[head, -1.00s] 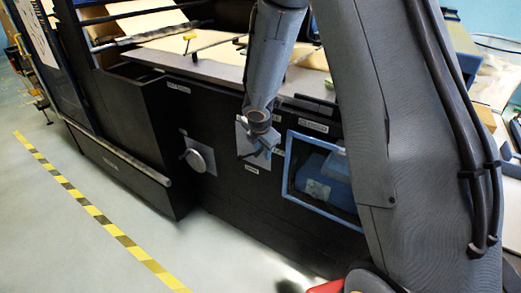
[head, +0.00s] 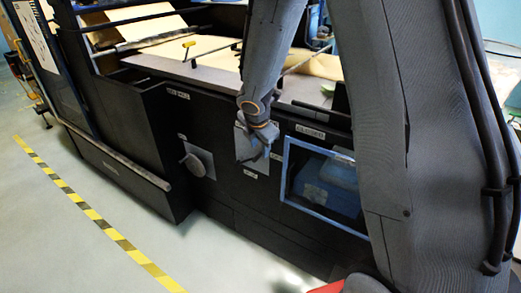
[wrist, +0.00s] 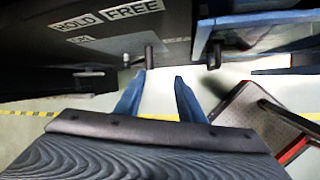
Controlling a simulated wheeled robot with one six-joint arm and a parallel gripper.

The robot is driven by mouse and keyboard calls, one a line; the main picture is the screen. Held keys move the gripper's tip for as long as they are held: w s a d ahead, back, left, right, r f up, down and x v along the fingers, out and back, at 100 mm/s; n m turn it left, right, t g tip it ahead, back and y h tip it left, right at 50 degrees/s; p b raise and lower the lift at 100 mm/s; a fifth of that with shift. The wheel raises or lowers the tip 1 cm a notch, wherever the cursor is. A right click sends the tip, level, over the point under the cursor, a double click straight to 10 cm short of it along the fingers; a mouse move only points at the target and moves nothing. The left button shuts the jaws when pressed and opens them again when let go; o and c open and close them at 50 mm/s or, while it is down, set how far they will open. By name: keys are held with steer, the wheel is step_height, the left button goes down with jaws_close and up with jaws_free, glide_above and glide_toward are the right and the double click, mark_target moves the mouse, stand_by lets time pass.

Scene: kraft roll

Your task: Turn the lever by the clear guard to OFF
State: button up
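The clear guard is a blue-framed window (head: 284,172) low on the black machine front. A grey plate (head: 241,148) is mounted just left of it. My gripper (head: 262,152) is in front of this plate and hides most of it, including any lever there. In the wrist view, my gripper (wrist: 161,75) has its two blue fingers apart with nothing between them. A short dark rod (wrist: 149,57) sticks out from the panel just beyond the left fingertip, apart from it as far as I can tell. No OFF label is readable.
A second grey plate with a round handle (head: 192,165) is further left. HOLD (wrist: 75,24) and FREE (wrist: 133,11) labels show in the wrist view, with another dark peg (wrist: 213,55) by the blue frame. Floor left of the machine is clear, with a striped line (head: 95,215).

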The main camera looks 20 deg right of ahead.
steer(key=shift+s+a+r, duration=0.1)
steer(key=shift+s+r, duration=0.2)
steer(key=shift+r, duration=0.35)
